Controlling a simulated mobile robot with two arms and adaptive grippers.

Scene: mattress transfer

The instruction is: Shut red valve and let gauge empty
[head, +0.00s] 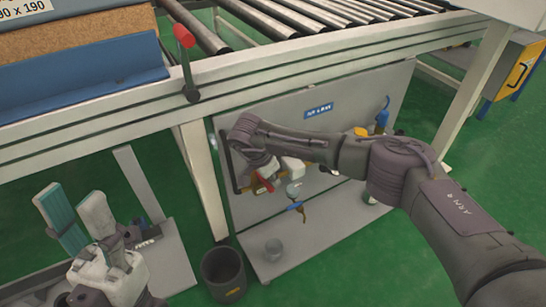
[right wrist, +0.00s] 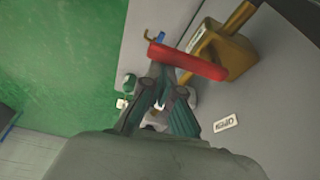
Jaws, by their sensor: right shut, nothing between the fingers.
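The red valve handle (right wrist: 188,62) sits on a brass valve body (right wrist: 228,48) on the grey panel. It also shows small in the head view (head: 265,182). My right gripper (right wrist: 160,78) is shut and empty, its fingertips close to the handle's left end; whether they touch it I cannot tell. In the head view my right wrist partly hides the valve. A small round pale fitting (head: 293,188) right of the handle may be the gauge; its reading is too small to see. My left gripper (head: 68,193) is open and empty at lower left.
A label reading "OPEN" (right wrist: 226,123) is on the panel. Blue-handled fittings (head: 296,207) are nearby. A red-knobbed lever (head: 184,37) and roller conveyor (head: 290,18) are above.

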